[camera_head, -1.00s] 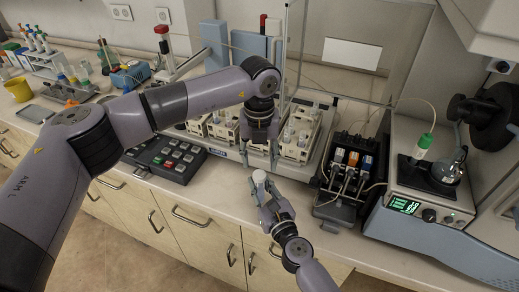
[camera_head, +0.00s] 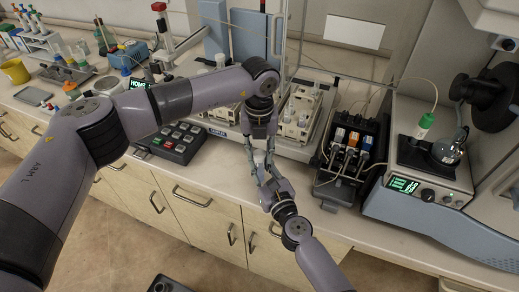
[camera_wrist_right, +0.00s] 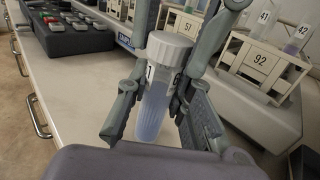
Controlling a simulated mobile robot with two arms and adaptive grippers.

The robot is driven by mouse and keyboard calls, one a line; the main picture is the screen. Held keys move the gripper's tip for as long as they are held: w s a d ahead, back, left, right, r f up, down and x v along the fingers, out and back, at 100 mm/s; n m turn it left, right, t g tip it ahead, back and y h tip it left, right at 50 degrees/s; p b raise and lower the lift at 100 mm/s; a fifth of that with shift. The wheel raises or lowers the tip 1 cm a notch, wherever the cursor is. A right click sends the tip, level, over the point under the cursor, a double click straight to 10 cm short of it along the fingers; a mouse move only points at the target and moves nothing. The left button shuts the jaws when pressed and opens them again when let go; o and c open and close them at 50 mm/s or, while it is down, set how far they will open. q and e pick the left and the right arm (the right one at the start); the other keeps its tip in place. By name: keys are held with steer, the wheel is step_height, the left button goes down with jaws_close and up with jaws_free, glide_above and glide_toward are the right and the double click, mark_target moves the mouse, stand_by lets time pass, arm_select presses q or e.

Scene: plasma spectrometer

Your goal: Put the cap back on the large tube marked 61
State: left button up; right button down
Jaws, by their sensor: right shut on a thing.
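My right gripper (camera_wrist_right: 150,108) is shut on a large, clear tube (camera_wrist_right: 155,108) with bluish liquid, held upright above the bench. Its label shows only partly, with a 6 at the right edge. A white, ribbed cap (camera_wrist_right: 168,48) sits at the top of the tube. My left gripper (camera_head: 259,152) points down from above. Its two fingers stand on either side of the cap in the right wrist view; I cannot tell whether they press on it. In the head view the grippers (camera_head: 264,174) meet and mostly hide the tube.
Numbered racks with vials, one marked 92 (camera_wrist_right: 259,61), stand behind the grippers on the sampler. A keypad (camera_head: 172,141) is to the left. A pump with coloured blocks (camera_head: 350,145) is to the right. The bench front (camera_head: 225,175) is clear.

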arm_select(q)
jaws_close()
steer(key=o, duration=0.5)
jaws_free()
steer(key=shift+r, duration=2.25)
steer(key=shift+r, duration=0.1)
steer(key=shift+r, duration=1.65)
